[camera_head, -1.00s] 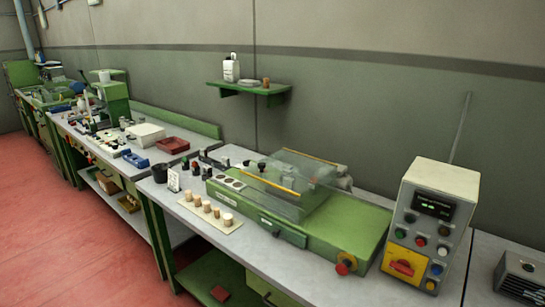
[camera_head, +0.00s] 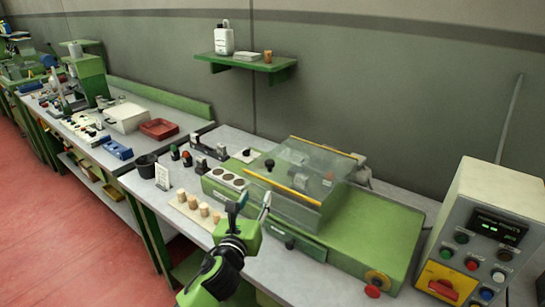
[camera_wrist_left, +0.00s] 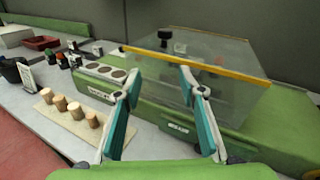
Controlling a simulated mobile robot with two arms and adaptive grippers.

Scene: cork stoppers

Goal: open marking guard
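The marking guard (camera_head: 311,170) is a clear box-shaped cover with yellow edge strips over the green marking machine (camera_head: 375,235). It looks lowered over the machine. In the left wrist view the guard (camera_wrist_left: 225,85) stands just beyond the fingers, its front yellow strip (camera_wrist_left: 190,62) running across above them. My left gripper (camera_head: 249,201) is in front of the machine, below the guard's front strip. In the left wrist view its two fingers (camera_wrist_left: 158,82) are spread apart with nothing between them. I cannot tell whether a finger touches the guard. My right gripper is not in view.
Several corks (camera_head: 205,209) stand on a pale board left of my gripper. A control box (camera_head: 488,235) with buttons stands at the right. A red knob (camera_head: 373,290) sticks out at the machine's front right. A shelf (camera_head: 246,64) hangs on the wall.

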